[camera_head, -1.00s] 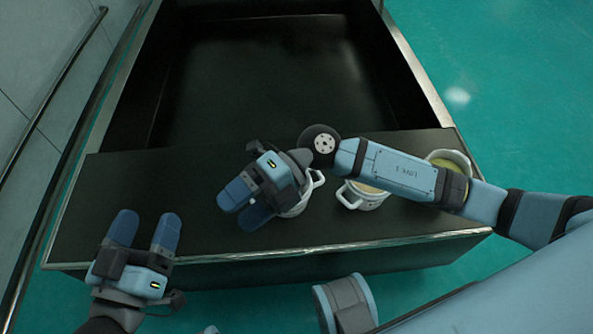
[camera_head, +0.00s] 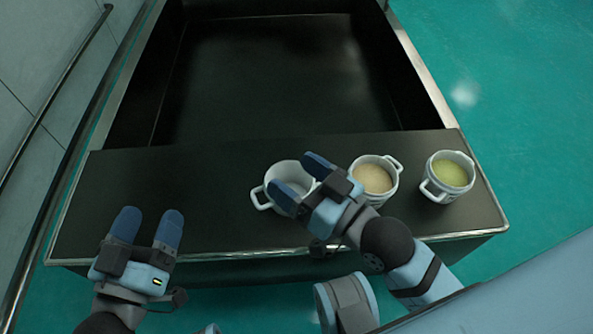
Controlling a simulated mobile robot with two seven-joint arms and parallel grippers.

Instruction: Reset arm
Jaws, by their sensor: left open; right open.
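My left gripper (camera_head: 146,225) is open and empty at the lower left, over the left front part of the dark shelf. My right gripper (camera_head: 303,177) is open, its fingers pointing up and left in front of and partly over an empty-looking white pot (camera_head: 284,172). The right gripper hides part of that pot, and I cannot tell whether they touch. The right arm comes in from the lower right.
A white pot with tan contents (camera_head: 376,178) and a white pot with green contents (camera_head: 447,176) stand to the right on the dark shelf (camera_head: 150,190). A rail (camera_head: 62,80) runs along the left wall.

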